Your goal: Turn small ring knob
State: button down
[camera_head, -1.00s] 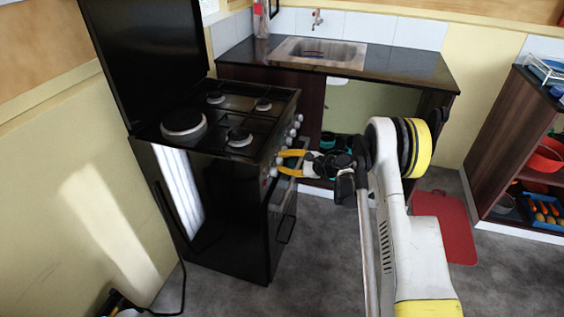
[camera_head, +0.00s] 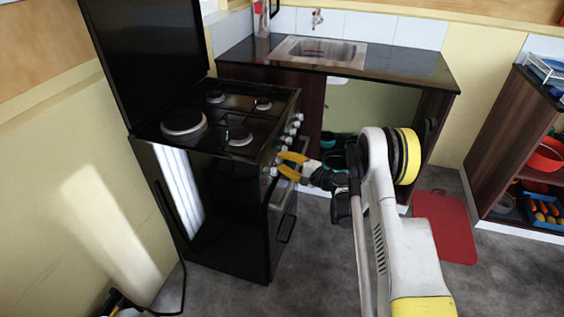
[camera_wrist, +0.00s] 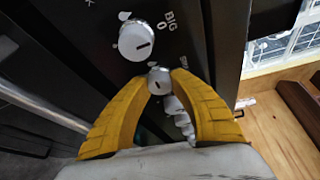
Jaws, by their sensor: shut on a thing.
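The stove's front panel carries a row of silver-white knobs. In the wrist view, the small ring knob (camera_wrist: 158,80) sits beside a partly hidden label starting with "S". My gripper's yellow fingers (camera_wrist: 164,74) are shut on it, one on each side. The larger-looking knob marked "BIG" (camera_wrist: 137,41) is just beyond the fingertips, with its dark pointer line toward the 0. In the head view my gripper (camera_head: 281,163) is at the stove's front panel, near the lower end of the knob row; the held knob is hard to make out there.
More knobs (camera_wrist: 176,107) continue in a row between my fingers. The oven handle (camera_head: 288,218) is below the panel. The sink counter (camera_head: 403,67) stands behind, and a red mat (camera_head: 445,225) lies on the floor at right.

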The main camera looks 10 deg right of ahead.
dwell(0.4)
jog(key=c, duration=1.4)
grip_release()
jog(key=shift+w, duration=0.1)
jog(key=v, duration=1.2)
jog(key=shift+c, duration=0.3)
grip_shut()
